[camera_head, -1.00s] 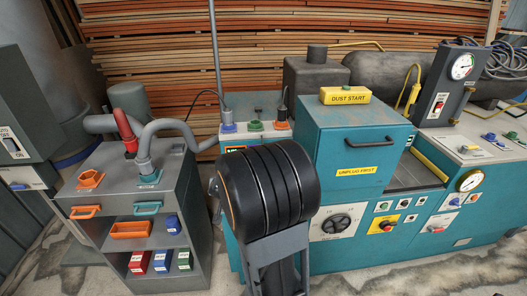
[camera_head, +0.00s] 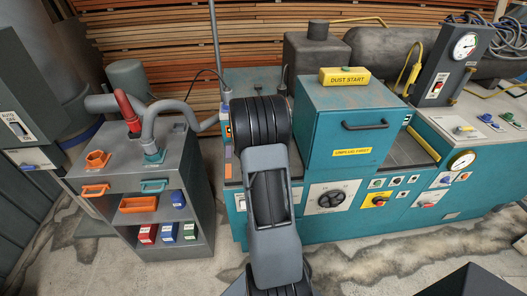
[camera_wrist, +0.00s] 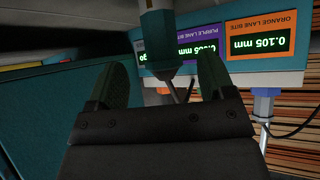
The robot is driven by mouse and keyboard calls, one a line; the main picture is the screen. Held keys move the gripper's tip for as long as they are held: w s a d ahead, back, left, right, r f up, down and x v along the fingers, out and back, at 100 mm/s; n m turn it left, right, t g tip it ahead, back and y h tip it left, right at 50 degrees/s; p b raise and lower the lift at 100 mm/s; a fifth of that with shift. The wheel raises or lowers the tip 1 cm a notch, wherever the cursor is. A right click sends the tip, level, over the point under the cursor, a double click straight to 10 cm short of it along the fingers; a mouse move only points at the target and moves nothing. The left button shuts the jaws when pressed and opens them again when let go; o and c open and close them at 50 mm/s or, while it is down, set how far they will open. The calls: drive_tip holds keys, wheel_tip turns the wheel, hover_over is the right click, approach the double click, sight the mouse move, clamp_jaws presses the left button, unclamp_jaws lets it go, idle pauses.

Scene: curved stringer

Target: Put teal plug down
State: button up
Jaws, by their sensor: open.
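A teal fitting (camera_head: 155,156) sits at the lower end of a grey hose on the grey cabinet's top in the head view; I cannot tell whether it is the teal plug. My gripper (camera_wrist: 161,82) shows in the wrist view with its two dark fingers apart. In the head view my arm hides the gripper and much of the teal machine's left top.
The teal machine (camera_head: 316,225) has a raised box (camera_head: 345,110) right of my arm. Lane displays (camera_wrist: 262,40) and a blue-collared connector (camera_wrist: 264,104) show close by in the wrist view. The grey cabinet (camera_head: 180,160) stands left, with an orange fitting (camera_head: 97,160) on top.

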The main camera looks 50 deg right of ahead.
drive_tip(key=shift+x, duration=2.7)
drive_tip(key=shift+w+r, duration=0.1)
drive_tip(key=shift+c, duration=0.2)
drive_tip(key=c, duration=1.1)
drive_tip(key=shift+r, duration=0.1)
